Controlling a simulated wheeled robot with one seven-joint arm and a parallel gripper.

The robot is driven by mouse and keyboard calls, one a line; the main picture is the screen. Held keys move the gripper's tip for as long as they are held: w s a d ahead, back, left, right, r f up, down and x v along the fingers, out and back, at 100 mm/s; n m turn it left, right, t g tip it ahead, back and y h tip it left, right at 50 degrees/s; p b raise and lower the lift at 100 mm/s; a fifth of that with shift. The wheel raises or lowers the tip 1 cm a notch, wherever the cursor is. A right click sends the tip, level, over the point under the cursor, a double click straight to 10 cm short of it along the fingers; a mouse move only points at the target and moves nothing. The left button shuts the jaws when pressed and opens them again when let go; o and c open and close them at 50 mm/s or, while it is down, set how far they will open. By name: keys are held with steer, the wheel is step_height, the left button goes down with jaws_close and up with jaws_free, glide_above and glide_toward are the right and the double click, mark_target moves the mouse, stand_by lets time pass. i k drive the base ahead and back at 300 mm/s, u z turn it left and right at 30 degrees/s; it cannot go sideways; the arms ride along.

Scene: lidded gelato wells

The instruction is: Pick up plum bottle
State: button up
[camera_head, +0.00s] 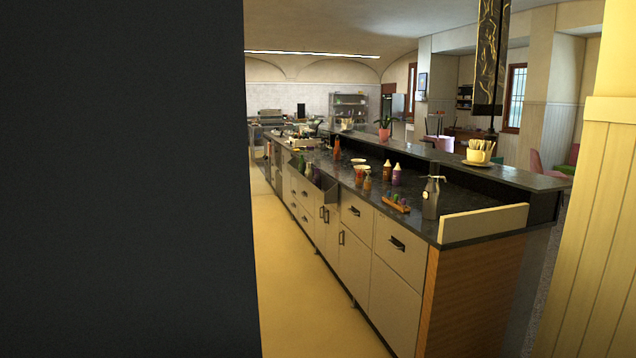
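Two squeeze bottles with pale tips stand side by side on the dark counter (463,205), at mid-length. The right one looks purple and may be the plum bottle (396,176); it is small and far off, so its colour is hard to judge. The left one is an orange-brown bottle (387,172). Both are upright and partly overlap in the view or nearly touch. My gripper is not in view.
A large dark surface (125,180) blocks the left side. Nearby on the counter are a grey siphon-like bottle (431,199), a small wooden rack (396,204) and several cups. A yellow panelled wall (597,220) stands right. The floor (285,290) before the drawers is clear.

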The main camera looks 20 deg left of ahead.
mark_target(317, 179)
steer(key=u, duration=0.25)
steer(key=i, duration=1.1)
steer(key=u, duration=0.9)
steer(key=i, duration=2.6)
steer(key=u, duration=0.5)
steer(key=i, duration=2.55)
steer(key=z, duration=0.55)
steer(key=i, duration=2.05)
steer(key=z, duration=0.35)
